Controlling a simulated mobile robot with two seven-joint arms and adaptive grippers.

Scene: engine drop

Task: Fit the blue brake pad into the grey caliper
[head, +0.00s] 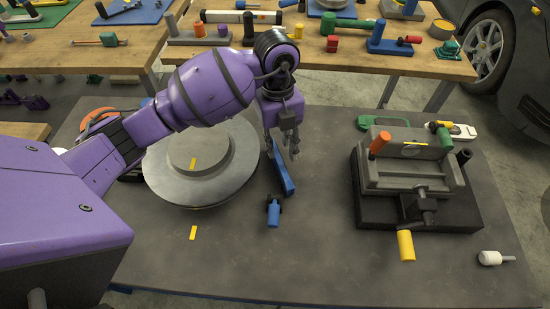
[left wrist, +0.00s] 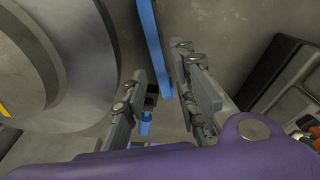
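A long, narrow blue piece (head: 283,175), which seems to be the brake pad, is on the grey table just right of the brake disc. It also shows in the left wrist view (left wrist: 153,45). My left gripper (head: 282,149) is over its far part, pointing down. Its fingers are apart, and in the left wrist view (left wrist: 160,62) the blue piece shows between them; I cannot tell whether they touch it. A grey vise-like block (head: 375,180) on a black base, seemingly the caliper, stands at the right. My right gripper is not in view.
The round grey disc (head: 203,190) stands close left of my gripper. A small blue cylinder (head: 273,213) is at the blue piece's near end. A yellow handle (head: 405,245) juts from the grey block, and a white-headed tool (head: 490,258) lies front right. The table's front middle is clear.

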